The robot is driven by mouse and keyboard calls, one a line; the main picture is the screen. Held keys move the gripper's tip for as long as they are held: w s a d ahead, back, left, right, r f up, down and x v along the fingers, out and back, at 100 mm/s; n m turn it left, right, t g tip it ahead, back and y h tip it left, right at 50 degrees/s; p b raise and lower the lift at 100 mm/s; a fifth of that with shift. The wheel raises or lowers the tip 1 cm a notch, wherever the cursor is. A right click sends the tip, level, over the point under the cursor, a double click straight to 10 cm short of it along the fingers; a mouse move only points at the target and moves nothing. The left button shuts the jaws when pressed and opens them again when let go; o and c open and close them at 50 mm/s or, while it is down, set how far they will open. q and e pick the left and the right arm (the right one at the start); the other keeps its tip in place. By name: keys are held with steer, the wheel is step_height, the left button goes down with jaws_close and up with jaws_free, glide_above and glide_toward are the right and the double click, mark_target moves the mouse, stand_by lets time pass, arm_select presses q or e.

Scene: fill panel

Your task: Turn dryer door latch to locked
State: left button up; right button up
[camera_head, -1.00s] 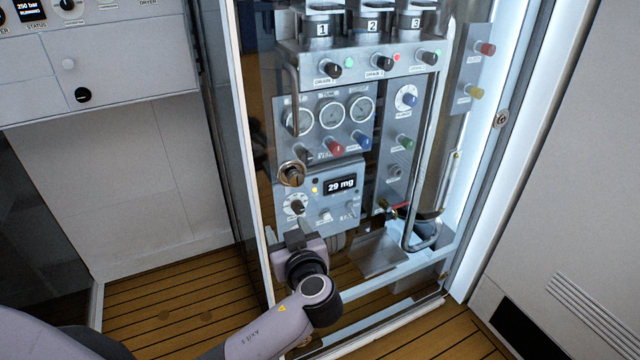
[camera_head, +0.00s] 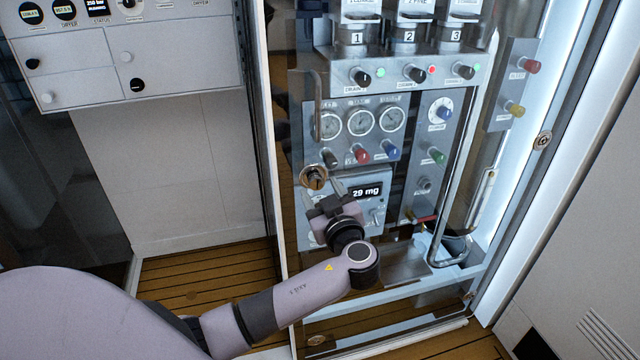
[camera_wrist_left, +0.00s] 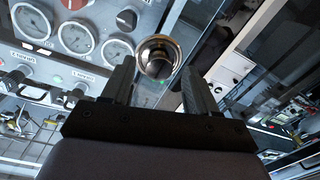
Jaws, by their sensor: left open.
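The door latch (camera_head: 314,178) is a round, brass-rimmed metal fitting on the clear door at the left of the lit cabinet. In the left wrist view the latch (camera_wrist_left: 158,57) shows as a shiny round ring with a dark middle, just ahead of the fingers. My left gripper (camera_head: 324,189) is open just below and to the right of the latch in the head view. In the wrist view its two dark fingers stand on either side of the latch's lower part; I cannot tell whether they touch it. The right gripper is not in view.
Behind the clear door are gauges (camera_head: 361,121), coloured knobs and a display (camera_head: 367,191) reading 29 mg. A vertical bent metal handle (camera_head: 447,262) runs on the right. The slatted wood floor (camera_head: 205,285) is clear at the left.

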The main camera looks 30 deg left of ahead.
arm_select(q)
steer(key=shift+x, duration=1.05)
steer(key=shift+c, duration=0.3)
